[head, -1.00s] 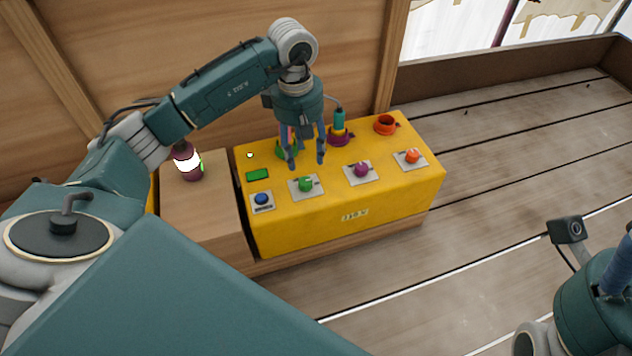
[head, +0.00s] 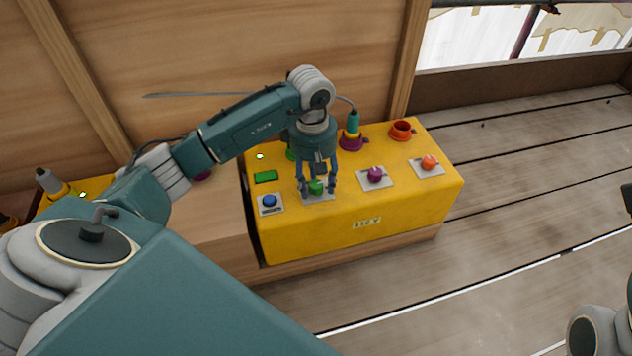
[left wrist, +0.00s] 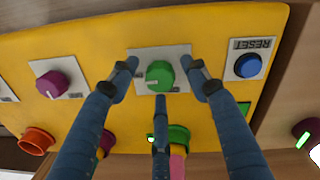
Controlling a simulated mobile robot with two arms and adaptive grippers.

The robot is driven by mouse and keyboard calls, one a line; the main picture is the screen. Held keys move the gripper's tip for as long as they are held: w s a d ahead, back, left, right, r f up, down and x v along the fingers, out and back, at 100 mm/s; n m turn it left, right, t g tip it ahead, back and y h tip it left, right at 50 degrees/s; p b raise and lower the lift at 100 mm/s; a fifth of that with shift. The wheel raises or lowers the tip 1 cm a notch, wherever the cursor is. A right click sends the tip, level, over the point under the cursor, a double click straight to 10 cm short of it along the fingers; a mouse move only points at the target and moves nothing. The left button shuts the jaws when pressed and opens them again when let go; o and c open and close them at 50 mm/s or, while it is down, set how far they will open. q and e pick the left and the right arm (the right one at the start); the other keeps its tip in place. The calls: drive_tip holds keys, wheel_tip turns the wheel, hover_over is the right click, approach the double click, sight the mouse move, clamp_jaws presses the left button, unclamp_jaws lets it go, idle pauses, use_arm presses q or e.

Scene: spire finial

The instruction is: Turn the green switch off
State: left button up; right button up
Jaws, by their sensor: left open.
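The green switch (head: 316,187) is a round knob on a pale square plate on top of the yellow box (head: 290,238). It also shows in the left wrist view (left wrist: 160,75), with a light pointer mark near its lower edge. My left gripper (head: 317,185) points down right over the green switch, open, with its fingers around the knob. In the left wrist view two fingertips (left wrist: 160,76) stand left and right of the knob and a third finger lies below it. I cannot tell whether they touch it. My right gripper is not in view.
A purple knob (head: 375,174) and an orange knob (head: 428,162) sit to the right. A blue RESET button (head: 269,201) sits to the left. Behind are a purple socket with a teal plug (head: 352,130) and an empty orange socket (head: 401,130).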

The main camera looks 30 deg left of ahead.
use_arm(q)
drive_tip(key=shift+c, duration=0.2)
drive_tip(key=c, duration=1.1)
